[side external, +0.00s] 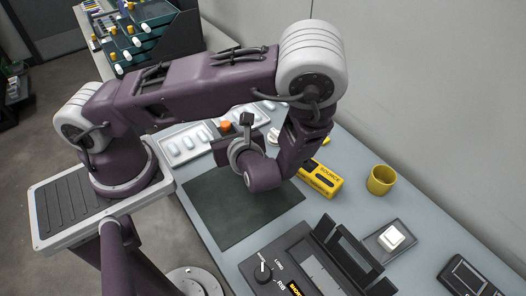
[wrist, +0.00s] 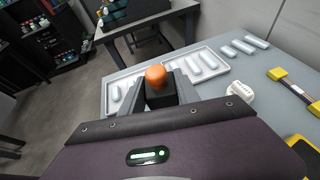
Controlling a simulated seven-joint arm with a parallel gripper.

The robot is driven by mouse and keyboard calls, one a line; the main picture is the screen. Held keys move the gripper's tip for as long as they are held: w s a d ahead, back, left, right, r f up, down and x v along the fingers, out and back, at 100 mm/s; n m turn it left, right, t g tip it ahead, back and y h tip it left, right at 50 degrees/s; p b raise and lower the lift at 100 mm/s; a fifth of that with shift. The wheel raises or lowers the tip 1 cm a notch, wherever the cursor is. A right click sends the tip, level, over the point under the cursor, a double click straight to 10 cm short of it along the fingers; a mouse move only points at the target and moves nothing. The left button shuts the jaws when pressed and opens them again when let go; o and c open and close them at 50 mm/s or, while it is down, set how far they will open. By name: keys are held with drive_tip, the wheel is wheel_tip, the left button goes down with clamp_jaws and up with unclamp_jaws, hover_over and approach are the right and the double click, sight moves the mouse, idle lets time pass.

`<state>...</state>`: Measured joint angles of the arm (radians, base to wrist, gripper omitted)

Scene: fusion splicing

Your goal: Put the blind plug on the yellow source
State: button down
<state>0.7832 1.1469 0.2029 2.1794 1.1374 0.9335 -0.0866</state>
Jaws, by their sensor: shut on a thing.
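The yellow source (side external: 320,178), a block with black lettering, lies on the bench right of the dark mat. A yellow edge at the lower right of the wrist view (wrist: 302,143) appears to be the same source. My gripper (wrist: 160,100) is shut on a black block with a rounded orange top, which appears to be the blind plug (wrist: 156,76). The orange top also shows in the side view (side external: 225,126). My gripper is over the trays' end of the bench, apart from the source. The jaw contact is partly hidden by my arm and the plug.
White trays (side external: 183,146) hold several pale pieces. A white fitting (wrist: 240,93) and a yellow-ended tool (wrist: 292,84) lie nearby. A yellow cup (side external: 381,180), a small tray with a white block (side external: 391,238) and the black splicer (side external: 312,270) stand around the source. The dark mat (side external: 235,212) is clear.

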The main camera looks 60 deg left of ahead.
drive_tip(key=w+r+m+t+h, duration=0.1)
drive_tip(key=w+r+m+t, duration=0.1)
drive_tip(key=w+m+t, duration=0.15)
drive_tip(key=m+t+h, duration=0.7)
drive_tip(key=m+h, duration=0.5)
hover_over(318, 171)
wheel_tip(318, 171, down, 8)
drive_tip(key=shift+a+r, duration=0.1)
drive_tip(key=shift+f, duration=0.2)
drive_tip(key=shift+f, duration=0.1)
drive_tip(key=c, duration=0.9)
unclamp_jaws()
